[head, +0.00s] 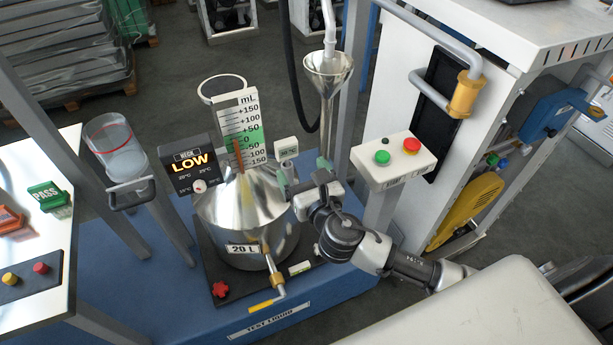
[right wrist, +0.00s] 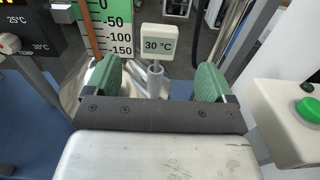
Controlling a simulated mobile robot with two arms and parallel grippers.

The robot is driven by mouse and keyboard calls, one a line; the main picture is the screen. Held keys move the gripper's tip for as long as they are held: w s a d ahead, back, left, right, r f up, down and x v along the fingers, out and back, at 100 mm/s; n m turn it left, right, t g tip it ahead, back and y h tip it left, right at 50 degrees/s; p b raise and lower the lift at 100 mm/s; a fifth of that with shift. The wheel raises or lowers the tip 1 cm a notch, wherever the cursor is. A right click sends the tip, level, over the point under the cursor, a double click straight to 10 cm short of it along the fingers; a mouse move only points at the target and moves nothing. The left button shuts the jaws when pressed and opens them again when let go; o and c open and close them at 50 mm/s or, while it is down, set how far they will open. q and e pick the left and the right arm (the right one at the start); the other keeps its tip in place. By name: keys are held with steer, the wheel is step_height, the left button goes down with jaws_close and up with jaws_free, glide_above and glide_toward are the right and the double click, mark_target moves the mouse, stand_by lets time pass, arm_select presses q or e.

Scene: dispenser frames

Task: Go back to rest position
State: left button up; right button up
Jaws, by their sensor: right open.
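My right gripper (head: 303,174) reaches in from the lower right, beside the steel 20 L vessel (head: 243,208). Its green fingers are apart, and it is open. In the right wrist view the open fingers (right wrist: 158,82) have a small 30 °C tag (right wrist: 157,44) on a grey stem showing between them, with clear gaps on both sides. The tag also shows in the head view (head: 289,151), just beyond the gripper. My left gripper is not in view.
A steel funnel (head: 328,68) stands behind the gripper. A button box (head: 396,160) with green and red buttons is close on its right. A scale plate (head: 238,130) and a display reading LOW (head: 190,162) stand left. A clear beaker (head: 118,150) is further left.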

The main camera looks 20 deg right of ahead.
steer(key=shift+s+d, duration=0.15)
steer(key=shift+s, duration=0.55)
steer(key=shift+d, duration=0.1)
steer(key=d+f+m+g+h, duration=0.1)
steer(key=d+f+m+g, duration=0.2)
steer(key=f, duration=0.6)
steer(key=d+f+m+g+h, duration=0.1)
steer(key=f+m+g, duration=0.1)
steer(key=f+m, duration=0.5)
steer(key=s+d+f+m+g, duration=0.25)
steer(key=s+f, duration=0.25)
steer(key=f, duration=0.5)
steer(key=s+d+f+m+g, duration=0.15)
steer(key=s+f+m, duration=0.25)
steer(key=f, duration=0.5)
steer(key=s+a+f+m+g, duration=0.1)
steer(key=s+f+m, duration=0.4)
steer(key=s, duration=0.5)
steer(key=s+f+m+g+y, duration=0.1)
steer(key=s+f+m+g, duration=0.3)
steer(key=s, duration=0.7)
steer(key=s+a+f+m+g, duration=0.1)
steer(key=s+f+m+g, duration=0.2)
steer(key=s+f+m, duration=0.5)
steer(key=shift+s+a, duration=0.3)
steer(key=shift+s, duration=0.95)
